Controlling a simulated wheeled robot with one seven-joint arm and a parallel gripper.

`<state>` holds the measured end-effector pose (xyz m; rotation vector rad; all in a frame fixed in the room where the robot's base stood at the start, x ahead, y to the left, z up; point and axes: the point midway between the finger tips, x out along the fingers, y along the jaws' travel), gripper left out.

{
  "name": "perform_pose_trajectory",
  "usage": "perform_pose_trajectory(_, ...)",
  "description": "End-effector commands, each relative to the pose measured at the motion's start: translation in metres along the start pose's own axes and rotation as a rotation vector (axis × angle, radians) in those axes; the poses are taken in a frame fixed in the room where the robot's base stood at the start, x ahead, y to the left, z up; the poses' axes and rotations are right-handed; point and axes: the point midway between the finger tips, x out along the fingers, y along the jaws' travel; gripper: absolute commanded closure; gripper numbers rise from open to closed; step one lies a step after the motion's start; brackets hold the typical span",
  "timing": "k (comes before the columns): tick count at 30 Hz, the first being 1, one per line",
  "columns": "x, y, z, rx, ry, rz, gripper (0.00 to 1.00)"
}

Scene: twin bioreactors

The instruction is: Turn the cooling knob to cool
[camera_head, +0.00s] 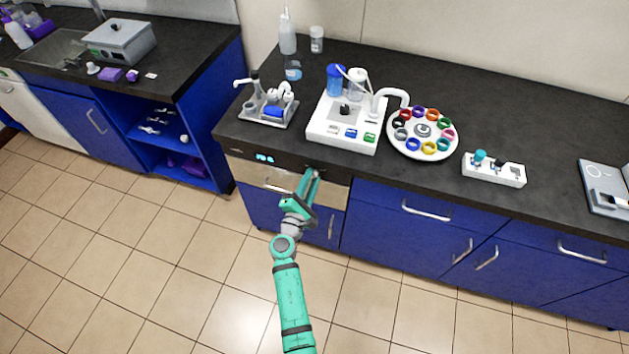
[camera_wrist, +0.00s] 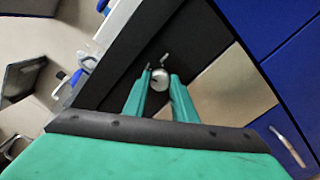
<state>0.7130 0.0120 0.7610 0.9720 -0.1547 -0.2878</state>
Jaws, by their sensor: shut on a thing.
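The cooling knob (camera_wrist: 160,80) is a small round silvery knob on a dark panel (camera_wrist: 130,70), seen in the wrist view. My gripper (camera_wrist: 159,84) has one green finger on each side of the knob and is shut on it. There are small pale marks by the knob on the panel, too small to read. In the head view my gripper (camera_head: 312,176) is at the right part of the dark panel strip (camera_head: 240,153) under the counter edge, and hides the knob. The strip has a small blue lit display (camera_head: 265,158).
Below the strip is a metallic drawer front (camera_head: 255,175) with a handle. The tiled floor in front is clear.

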Motion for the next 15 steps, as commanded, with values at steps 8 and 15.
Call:
perform_pose_trajectory(8,0.0002,-0.0054,0.0024,0.17,-0.006,-0.009,0.98)
perform_pose_trajectory(15,-0.0001,-0.0045,0.0009,0.243,-0.005,-0.008,0.98)
